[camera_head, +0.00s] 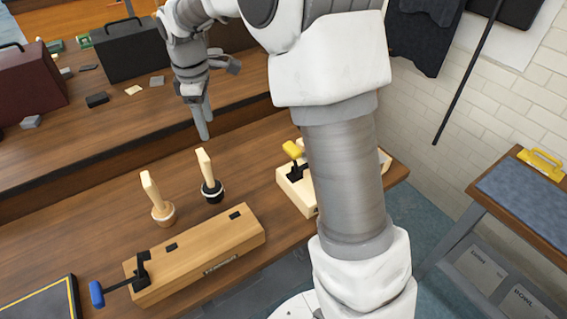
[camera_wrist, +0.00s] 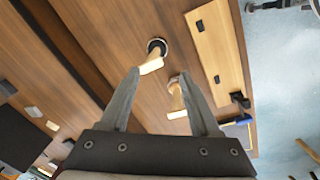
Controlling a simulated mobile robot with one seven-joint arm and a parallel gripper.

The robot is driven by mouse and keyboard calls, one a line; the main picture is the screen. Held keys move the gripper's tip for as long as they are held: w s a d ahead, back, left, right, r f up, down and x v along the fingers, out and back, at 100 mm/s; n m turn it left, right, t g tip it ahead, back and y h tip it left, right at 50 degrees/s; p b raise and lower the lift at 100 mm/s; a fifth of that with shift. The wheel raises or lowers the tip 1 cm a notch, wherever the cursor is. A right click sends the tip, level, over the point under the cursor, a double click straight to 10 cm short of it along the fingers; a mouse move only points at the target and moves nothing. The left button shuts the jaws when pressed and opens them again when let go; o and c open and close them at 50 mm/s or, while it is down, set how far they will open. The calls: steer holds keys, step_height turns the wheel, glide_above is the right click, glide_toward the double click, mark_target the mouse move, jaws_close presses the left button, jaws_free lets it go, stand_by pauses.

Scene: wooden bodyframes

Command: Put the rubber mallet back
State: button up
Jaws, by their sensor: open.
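The rubber mallet (camera_head: 212,191), with a black head, a pale ring and a light wooden handle pointing up, stands on the wooden bench. A second mallet (camera_head: 163,211) with a wooden head stands to its left. In the wrist view the black-headed mallet (camera_wrist: 157,46) lies just beyond my fingertips, and the wooden-headed mallet (camera_wrist: 176,88) shows beside the right finger. My gripper (camera_head: 205,130) is open and empty, above and behind the mallets in the head view. In the wrist view its fingertips (camera_wrist: 160,76) are spread apart.
A long wooden block (camera_head: 205,258) with black inserts and a blue-handled clamp (camera_head: 98,292) lies in front of the mallets. A pale wooden fixture with a yellow-handled clamp (camera_head: 293,150) stands to the right. Toolboxes (camera_head: 125,50) stand on the raised shelf behind.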

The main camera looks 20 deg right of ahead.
steer(key=s+d+r+m+t, duration=0.1)
steer(key=s+d+r+m, duration=0.3)
steer(key=s, duration=0.4)
steer(key=s+d+r+m+t, duration=0.2)
steer(key=s+r+m, duration=0.1)
steer(key=s+r, duration=0.35)
steer(key=s+d+f+m+t, duration=0.1)
steer(key=s+m, duration=0.5)
steer(key=s, duration=0.7)
steer(key=shift+s+d+f+m+t, duration=0.2)
steer(key=shift+d+f+m+t, duration=0.15)
steer(key=shift+d+f, duration=0.45)
steer(key=shift+d+r, duration=0.15)
